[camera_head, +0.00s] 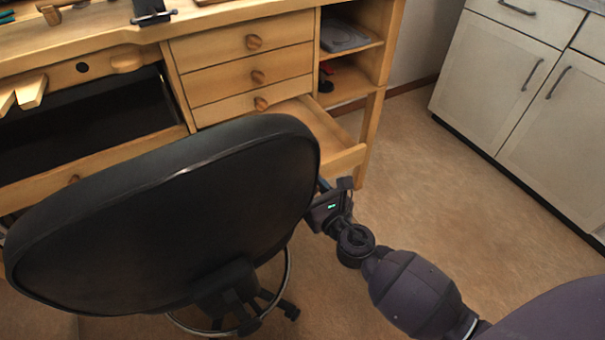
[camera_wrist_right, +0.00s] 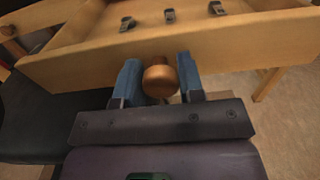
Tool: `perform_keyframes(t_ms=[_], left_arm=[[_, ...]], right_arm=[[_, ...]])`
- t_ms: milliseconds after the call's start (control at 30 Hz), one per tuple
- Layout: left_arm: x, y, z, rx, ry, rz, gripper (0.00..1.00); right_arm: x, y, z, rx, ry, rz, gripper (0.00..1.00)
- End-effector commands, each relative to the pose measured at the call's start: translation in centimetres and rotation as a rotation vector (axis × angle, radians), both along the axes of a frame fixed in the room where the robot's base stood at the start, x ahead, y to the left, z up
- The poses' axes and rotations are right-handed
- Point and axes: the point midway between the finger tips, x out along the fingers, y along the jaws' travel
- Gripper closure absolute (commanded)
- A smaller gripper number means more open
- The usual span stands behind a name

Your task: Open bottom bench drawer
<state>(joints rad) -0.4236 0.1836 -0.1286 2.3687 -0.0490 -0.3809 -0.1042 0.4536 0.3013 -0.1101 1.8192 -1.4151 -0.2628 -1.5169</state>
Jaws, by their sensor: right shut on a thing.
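The bottom drawer (camera_head: 340,157) of the wooden bench stands pulled out well beyond the three closed drawers above it. The chair back hides its lower left part in the head view. Its wooden front also shows in the right wrist view (camera_wrist_right: 235,45). My right gripper (camera_wrist_right: 159,72) is shut on the drawer's round brown knob (camera_wrist_right: 160,82), with a blue finger on each side. In the head view my right gripper (camera_head: 325,190) is beside the chair's right edge, its fingertips partly hidden. My left gripper is not in view.
A black chair (camera_head: 170,215) stands in front of the bench, very close to the drawer and my right gripper. Small metal pieces (camera_wrist_right: 169,15) lie inside the drawer. White cabinets (camera_head: 520,80) stand at the right. The floor (camera_head: 440,190) between is clear.

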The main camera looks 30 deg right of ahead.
Motion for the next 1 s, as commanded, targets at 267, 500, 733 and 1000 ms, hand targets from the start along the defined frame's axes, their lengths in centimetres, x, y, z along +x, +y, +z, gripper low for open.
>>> perform_keyframes(t_ms=[267,500,733,1000], left_arm=[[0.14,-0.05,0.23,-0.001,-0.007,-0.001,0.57],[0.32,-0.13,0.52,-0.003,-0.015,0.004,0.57],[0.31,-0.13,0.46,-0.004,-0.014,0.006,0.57],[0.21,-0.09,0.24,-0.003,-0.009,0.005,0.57]], right_arm=[[-1.46,-0.02,-0.06,0.001,0.001,0.001,1.00],[-1.50,-0.02,-0.06,0.000,0.001,0.001,1.00],[-1.48,-0.03,-0.06,0.000,0.001,0.001,0.45],[-1.46,-0.04,-0.03,0.000,0.000,0.000,0.40]])
